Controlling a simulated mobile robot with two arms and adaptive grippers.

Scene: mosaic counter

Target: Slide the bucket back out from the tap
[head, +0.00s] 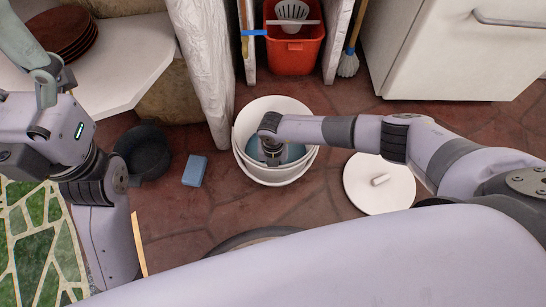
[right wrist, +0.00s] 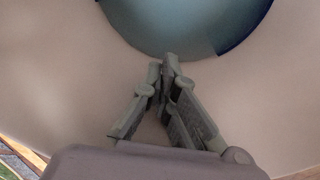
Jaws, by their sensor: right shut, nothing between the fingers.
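The white round bucket (head: 272,106) stands on the tiled floor in the middle of the head view, with blue-green content low inside it. My right arm reaches over it from the right, and my right gripper (head: 271,157) points down within its rim. In the right wrist view the right gripper (right wrist: 165,65) is shut with nothing between its fingers. The pale bucket wall (right wrist: 60,90) surrounds it, and the blue-green area (right wrist: 185,25) lies beyond the tips. I cannot tell whether it touches the wall. My left gripper (head: 47,85) is at the upper left, away from the bucket; its jaws are unclear. I cannot make out the tap.
A round white lid (head: 362,198) lies right of the bucket. A blue sponge (head: 195,170) and a dark bowl (head: 143,150) lie to its left. A red bin (head: 295,55) stands behind, between open white doors, with a broom (head: 348,65) nearby. A white cabinet (head: 450,55) is at the back right.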

